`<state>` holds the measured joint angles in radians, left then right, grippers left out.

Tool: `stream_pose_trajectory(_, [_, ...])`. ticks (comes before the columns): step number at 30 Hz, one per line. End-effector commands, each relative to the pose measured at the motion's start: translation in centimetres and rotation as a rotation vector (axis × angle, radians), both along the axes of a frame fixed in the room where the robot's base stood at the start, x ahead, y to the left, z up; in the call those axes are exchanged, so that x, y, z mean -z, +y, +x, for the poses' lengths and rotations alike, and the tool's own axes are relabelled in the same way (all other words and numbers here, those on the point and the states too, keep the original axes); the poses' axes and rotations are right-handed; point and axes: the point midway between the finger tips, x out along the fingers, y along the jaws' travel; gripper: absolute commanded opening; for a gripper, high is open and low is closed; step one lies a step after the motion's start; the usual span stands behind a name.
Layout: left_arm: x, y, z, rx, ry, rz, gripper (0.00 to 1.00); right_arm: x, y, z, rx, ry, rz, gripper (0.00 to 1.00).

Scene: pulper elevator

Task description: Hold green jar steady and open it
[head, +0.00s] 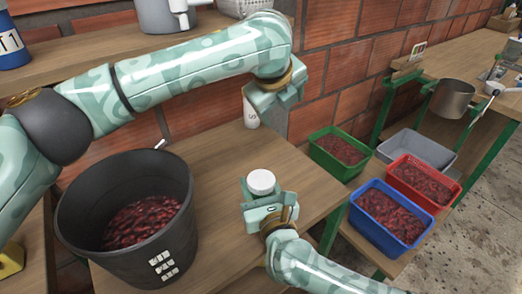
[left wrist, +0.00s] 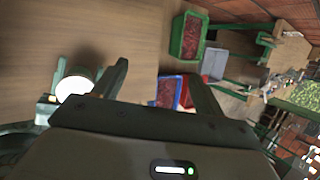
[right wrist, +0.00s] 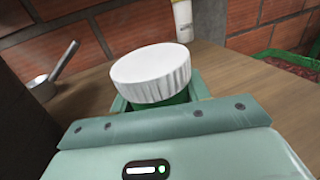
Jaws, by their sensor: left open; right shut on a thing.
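The green jar (right wrist: 165,101) has a white ribbed lid (right wrist: 150,75), which sits on it in the right wrist view. In the head view the white lid (head: 261,181) shows on top and the jar's body is mostly hidden by my right gripper (head: 268,196). My right gripper is shut around the jar's body on the table. My left gripper (head: 276,98) is open and empty, above and behind the jar near the wall. The lid also shows in the left wrist view (left wrist: 73,89), left of the open fingers (left wrist: 160,85).
A black bucket (head: 70,215) of red cherries stands left of the jar. Green (head: 318,150), red (head: 388,178), blue (head: 356,213) and grey (head: 408,140) crates are to the right. A white labelled container (head: 250,117) stands behind. Bare table surrounds the jar.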

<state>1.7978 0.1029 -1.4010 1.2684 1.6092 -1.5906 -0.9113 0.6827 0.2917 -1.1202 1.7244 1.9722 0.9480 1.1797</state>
Motion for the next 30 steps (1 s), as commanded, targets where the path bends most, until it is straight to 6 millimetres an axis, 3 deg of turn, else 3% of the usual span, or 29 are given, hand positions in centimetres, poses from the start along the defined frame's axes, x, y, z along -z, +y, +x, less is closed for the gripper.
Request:
stream_pose_trajectory(3, [-4.1, -2.3, 3.9, 0.133, -0.330, -0.045, 0.71, 0.0, 0.0, 0.0, 0.000, 0.000, 0.000, 0.00])
stream_pose_trajectory(7, [-9.7, -5.5, 5.8, 0.361, -0.715, -0.037, 0.71, 0.0, 0.0, 0.0, 0.000, 0.001, 0.000, 0.00])
stream_pose_trajectory(11, [-14.7, -9.1, 4.5, 0.663, -1.092, 0.038, 0.71, 0.0, 0.0, 0.0, 0.000, 0.001, 0.000, 0.00])
stream_pose_trajectory(14, [-16.8, -11.8, 1.5, 0.941, -1.355, 0.134, 0.71, 0.0, 0.0, 0.0, 0.000, 0.001, 0.000, 0.00])
stream_pose_trajectory(17, [-16.7, -14.0, -2.4, 1.255, -1.580, 0.258, 0.71, 0.0, 0.0, 0.0, 0.000, 0.000, 0.000, 0.00])
stream_pose_trajectory(20, [-14.6, -15.1, -6.3, 1.606, -1.749, 0.400, 0.71, 0.0, 0.0, 0.0, 0.000, 0.000, 0.000, 0.00])
stream_pose_trajectory(23, [-10.7, -14.6, -9.5, 1.993, -1.842, 0.548, 0.71, 0.0, 0.0, 0.0, 0.000, 0.000, 0.000, 0.00])
stream_pose_trajectory(26, [-6.1, -12.4, -11.4, 2.407, -1.831, 0.685, 0.71, 0.0, 0.0, 0.0, 0.000, 0.000, 0.000, 0.00])
stream_pose_trajectory(27, [-4.3, -11.1, -11.7, -2.446, 1.703, -0.698, 0.71, 0.0, 0.0, 0.0, 0.000, 0.000, 0.000, 0.00])
stream_pose_trajectory(30, [-0.5, -7.0, -11.7, -2.396, 1.300, -0.662, 0.71, 0.0, 0.0, 0.0, 0.000, 0.000, 0.000, 0.00])
